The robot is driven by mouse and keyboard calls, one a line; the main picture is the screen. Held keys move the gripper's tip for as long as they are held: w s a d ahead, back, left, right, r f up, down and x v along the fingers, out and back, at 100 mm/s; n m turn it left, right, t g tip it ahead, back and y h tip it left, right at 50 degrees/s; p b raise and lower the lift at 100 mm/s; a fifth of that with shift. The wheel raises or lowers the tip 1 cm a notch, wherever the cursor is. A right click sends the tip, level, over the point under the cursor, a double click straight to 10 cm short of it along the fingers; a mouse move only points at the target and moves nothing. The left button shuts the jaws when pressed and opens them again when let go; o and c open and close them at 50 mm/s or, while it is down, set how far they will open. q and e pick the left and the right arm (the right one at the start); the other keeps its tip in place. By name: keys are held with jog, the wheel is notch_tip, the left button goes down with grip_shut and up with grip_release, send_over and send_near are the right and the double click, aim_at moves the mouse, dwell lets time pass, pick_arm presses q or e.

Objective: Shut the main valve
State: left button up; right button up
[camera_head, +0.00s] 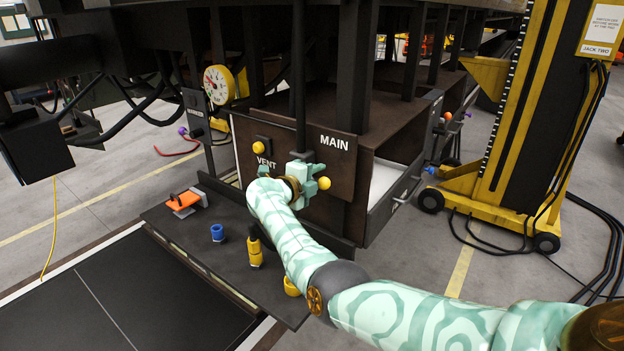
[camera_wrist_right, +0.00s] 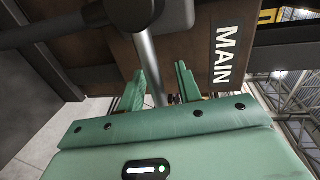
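The main valve, under the MAIN label (camera_head: 335,143), sits on the brown panel below the railcar. Its yellow knob (camera_head: 324,183) shows just right of my right gripper (camera_head: 306,181), which hides most of the valve. In the right wrist view, the fingers of my right gripper (camera_wrist_right: 160,74) stand apart on either side of a grey metal rod (camera_wrist_right: 150,60), with a gap at the right finger. The rod ends in a dark rounded part at the top. The MAIN label (camera_wrist_right: 226,53) is to the right. My left gripper is not in view.
The vent valve's yellow knob (camera_head: 258,148) is up and left, beside a dial gauge (camera_head: 219,84). A dark shelf (camera_head: 195,235) below carries an orange item (camera_head: 184,201), a blue cup (camera_head: 217,232) and a yellow bottle (camera_head: 254,250). A yellow jack (camera_head: 520,130) stands right.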

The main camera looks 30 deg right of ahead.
jog(key=v, duration=1.1)
jog(key=shift+a+b, duration=0.3)
jog(key=shift+a, duration=0.05)
jog(key=shift+s, duration=0.1)
